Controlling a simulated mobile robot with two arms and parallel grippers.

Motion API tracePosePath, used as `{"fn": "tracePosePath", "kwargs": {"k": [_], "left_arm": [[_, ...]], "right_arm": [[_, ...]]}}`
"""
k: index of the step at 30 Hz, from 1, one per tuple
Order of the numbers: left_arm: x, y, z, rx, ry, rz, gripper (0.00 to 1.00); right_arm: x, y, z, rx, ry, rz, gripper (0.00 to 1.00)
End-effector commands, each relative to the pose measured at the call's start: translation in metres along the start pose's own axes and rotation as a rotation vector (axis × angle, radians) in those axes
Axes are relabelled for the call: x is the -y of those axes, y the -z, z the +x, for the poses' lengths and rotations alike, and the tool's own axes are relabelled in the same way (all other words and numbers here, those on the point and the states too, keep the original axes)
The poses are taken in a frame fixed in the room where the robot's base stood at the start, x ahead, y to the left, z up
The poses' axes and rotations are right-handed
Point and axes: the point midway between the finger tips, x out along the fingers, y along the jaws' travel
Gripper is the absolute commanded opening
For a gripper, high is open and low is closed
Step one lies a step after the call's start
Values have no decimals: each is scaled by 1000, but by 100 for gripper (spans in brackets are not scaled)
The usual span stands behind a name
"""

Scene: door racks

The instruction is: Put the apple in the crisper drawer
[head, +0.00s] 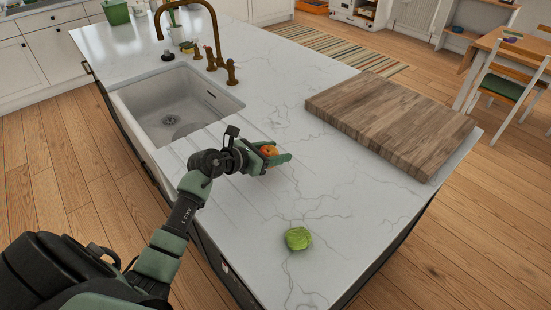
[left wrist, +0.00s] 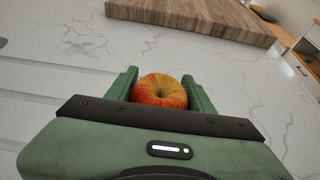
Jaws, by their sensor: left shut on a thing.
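My left gripper (head: 273,158) is over the marble island top, to the right of the sink. It is shut on a red and orange apple (head: 268,150). In the left wrist view the apple (left wrist: 160,91) sits between the two green fingers of the gripper (left wrist: 161,88). I cannot tell whether the apple touches the counter or is held just above it. My right gripper is not in view. No crisper drawer or fridge can be made out.
A green cabbage (head: 298,238) lies on the marble counter (head: 330,190) near its front edge. A thick wooden cutting board (head: 390,118) is at the right. A sink (head: 175,105) with a brass faucet (head: 215,40) is at the left. Wooden floor surrounds the island.

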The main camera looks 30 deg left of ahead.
Motion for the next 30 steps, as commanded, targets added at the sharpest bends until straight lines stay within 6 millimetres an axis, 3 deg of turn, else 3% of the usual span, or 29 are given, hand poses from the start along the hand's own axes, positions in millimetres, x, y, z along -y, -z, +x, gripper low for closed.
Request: {"fn": "tracePosePath", "kwargs": {"k": [6,18,19,20,21,30], "left_arm": [[0,27,11,0,0,-3,10],[0,32,13,0,0,-1,10],[0,31,13,0,0,-1,61],[0,30,12,0,0,-2,69],[0,30,12,0,0,-2,74],[0,29,12,0,1,-1,74]], "right_arm": [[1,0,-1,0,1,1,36],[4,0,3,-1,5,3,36],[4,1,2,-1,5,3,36],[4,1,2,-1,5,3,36],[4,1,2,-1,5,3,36],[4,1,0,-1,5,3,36]]}}
